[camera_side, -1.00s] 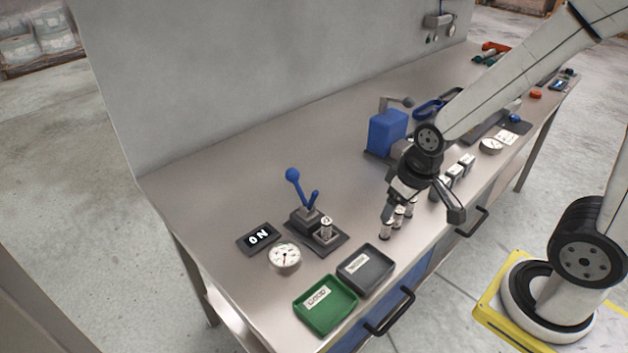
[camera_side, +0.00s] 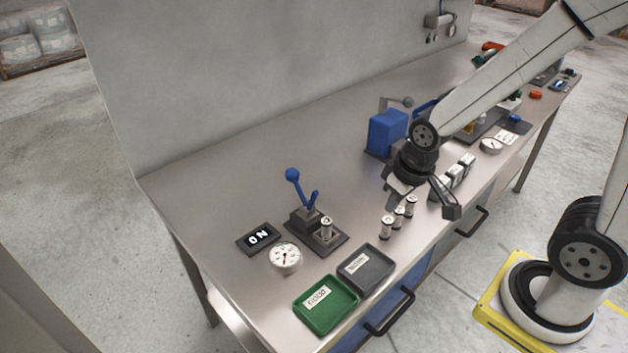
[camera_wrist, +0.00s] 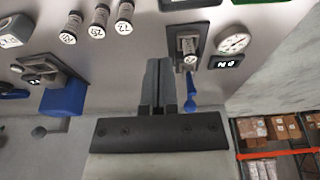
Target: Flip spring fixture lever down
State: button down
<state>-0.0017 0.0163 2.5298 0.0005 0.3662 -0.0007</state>
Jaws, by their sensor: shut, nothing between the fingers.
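The spring fixture (camera_side: 318,234) is a dark block on a dark plate near the front left of the bench. Its blue ball-ended lever (camera_side: 296,184) stands raised, leaning left and back. A small labelled cylinder (camera_side: 326,228) stands upright in the fixture. My gripper (camera_side: 392,192) is shut and empty, above the bench and to the right of the fixture. In the wrist view my gripper's fingers (camera_wrist: 156,66) are together, left of the fixture (camera_wrist: 190,42) and the blue lever (camera_wrist: 190,95), which lies partly beside the fingers. I see no contact with the lever.
An ON display (camera_side: 259,237) and a round dial (camera_side: 286,258) sit left of the fixture. Green (camera_side: 326,305) and grey (camera_side: 366,269) trays lie in front. Several labelled cylinders (camera_side: 386,228) stand below my gripper. A blue device (camera_side: 387,132) stands behind it.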

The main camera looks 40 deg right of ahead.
notch_tip(320, 180, up, 6)
jog(key=f+n+g, duration=0.1)
send_over(300, 188)
jog(key=w, duration=0.7)
jog(key=shift+w+a+r, duration=0.25)
jog(key=shift+w+r, duration=0.05)
jog(key=shift+w, duration=0.3)
jog(key=shift+f, duration=0.15)
notch_tip(300, 188, down, 9)
jog(key=s, duration=0.3)
jog(key=shift+r, duration=0.2)
dwell(0.6)
